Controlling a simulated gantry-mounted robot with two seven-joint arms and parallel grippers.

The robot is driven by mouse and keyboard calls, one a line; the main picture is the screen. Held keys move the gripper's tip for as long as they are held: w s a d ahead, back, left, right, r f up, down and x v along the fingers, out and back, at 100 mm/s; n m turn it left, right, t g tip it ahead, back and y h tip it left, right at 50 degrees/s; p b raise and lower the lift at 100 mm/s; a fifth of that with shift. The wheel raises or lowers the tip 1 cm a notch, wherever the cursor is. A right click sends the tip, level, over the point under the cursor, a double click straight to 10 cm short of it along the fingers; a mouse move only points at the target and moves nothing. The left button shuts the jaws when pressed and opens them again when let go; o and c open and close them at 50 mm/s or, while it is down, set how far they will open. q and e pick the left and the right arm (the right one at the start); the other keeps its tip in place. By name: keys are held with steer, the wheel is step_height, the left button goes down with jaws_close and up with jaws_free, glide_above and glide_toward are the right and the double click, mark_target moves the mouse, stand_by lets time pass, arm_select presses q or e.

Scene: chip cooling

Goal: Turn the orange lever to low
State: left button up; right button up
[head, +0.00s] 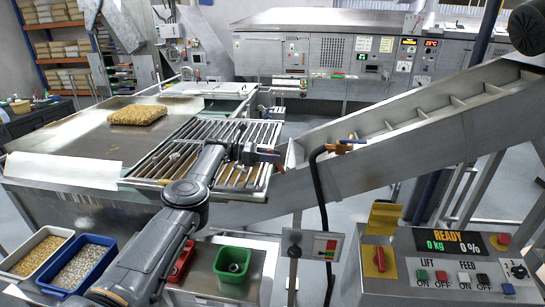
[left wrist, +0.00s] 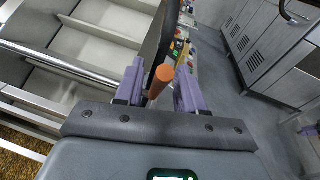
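The orange lever handle (head: 338,148) sits at the top of a black curved bar (head: 318,190), in front of the sloping conveyor. My left gripper (head: 276,158) is over the right end of the slatted tray, left of the handle in the head view. In the left wrist view its two purple fingers (left wrist: 160,90) are spread apart. The orange handle (left wrist: 163,76) shows in the gap between them, with the black bar (left wrist: 160,45) behind it. I see no finger pressed on the handle. Whether it lies inside the grip is unclear. No low marking is readable.
The metal conveyor (head: 400,145) slopes up to the right behind the lever. A control panel (head: 455,262) with a red knob on a yellow plate stands at front right. A green bin (head: 232,264) and trays of small pieces stand at front left.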

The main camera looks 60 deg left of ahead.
stand_by(0.3)
arm_select(q)
steer(key=v, duration=0.9)
steer(key=shift+s+a+b, duration=0.15)
steer(key=shift+b, duration=0.2)
steer(key=shift+s+a+r, duration=0.1)
steer(key=shift+s+a, duration=0.25)
steer(key=shift+s, duration=0.25)
